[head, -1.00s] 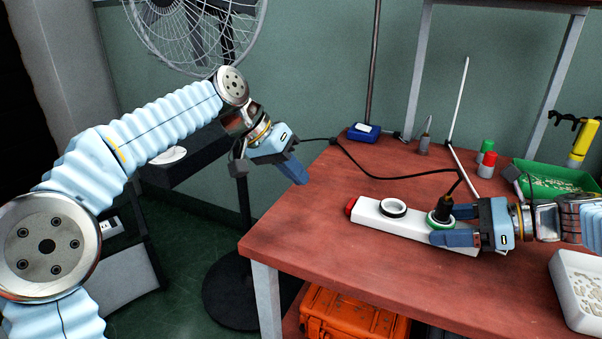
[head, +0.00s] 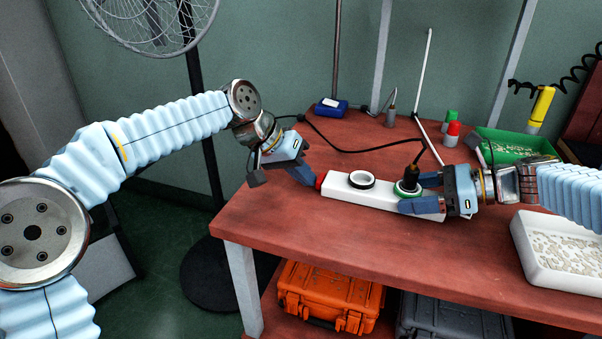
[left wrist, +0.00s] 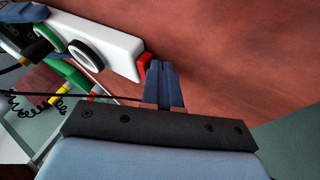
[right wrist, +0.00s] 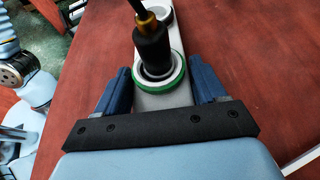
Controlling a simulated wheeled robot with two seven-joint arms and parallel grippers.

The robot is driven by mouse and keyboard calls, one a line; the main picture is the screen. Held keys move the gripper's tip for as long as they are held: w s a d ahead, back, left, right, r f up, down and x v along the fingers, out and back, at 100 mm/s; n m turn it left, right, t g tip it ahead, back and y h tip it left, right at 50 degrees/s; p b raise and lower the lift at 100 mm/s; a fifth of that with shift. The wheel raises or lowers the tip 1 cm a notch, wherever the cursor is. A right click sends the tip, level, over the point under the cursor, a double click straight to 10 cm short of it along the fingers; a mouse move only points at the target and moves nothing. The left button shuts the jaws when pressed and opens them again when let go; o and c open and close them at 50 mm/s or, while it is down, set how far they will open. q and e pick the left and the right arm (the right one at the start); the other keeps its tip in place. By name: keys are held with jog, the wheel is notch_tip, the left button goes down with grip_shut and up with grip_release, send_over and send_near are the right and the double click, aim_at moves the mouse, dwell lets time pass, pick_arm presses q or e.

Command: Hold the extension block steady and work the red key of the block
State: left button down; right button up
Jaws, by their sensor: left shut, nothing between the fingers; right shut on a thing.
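The white extension block (head: 338,192) lies on the red-brown table. It has a dark-ringed socket (head: 362,180) and a green-ringed socket with a black plug (right wrist: 153,50) standing in it. The red key (left wrist: 145,62) is on the block's left end. My left gripper (head: 310,179) is shut and empty, its fingertips beside the red key; in the left wrist view they look touching or nearly so. My right gripper (head: 422,192) is shut on the block's right end, one finger on each long side. Its fingers also show in the right wrist view (right wrist: 162,97).
A black cable runs from the plug to the left over the table. A blue box (head: 331,107), red and green bottles (head: 452,134), a green tray (head: 513,148) and a white tray (head: 535,250) stand around. The front left of the table is clear.

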pick_arm(q)
jog(key=shift+s+d, duration=0.15)
jog(key=shift+d, duration=0.35)
jog(key=shift+s+d, duration=0.15)
jog(key=shift+d, duration=0.35)
jog(key=shift+s+d, duration=0.1)
pick_arm(e)
jog(key=shift+a, duration=0.1)
pick_arm(q)
jog(key=a, duration=0.1)
jog(key=w+a, duration=0.1)
jog(key=a, duration=0.2)
jog(key=shift+w+a+r, duration=0.25)
jog(key=shift+a+r, duration=0.05)
jog(key=shift+a, duration=0.1)
jog(key=v, duration=0.9)
jog(key=shift+a, duration=0.2)
jog(key=shift+r, duration=0.15)
pick_arm(e)
jog(key=o, duration=1.5)
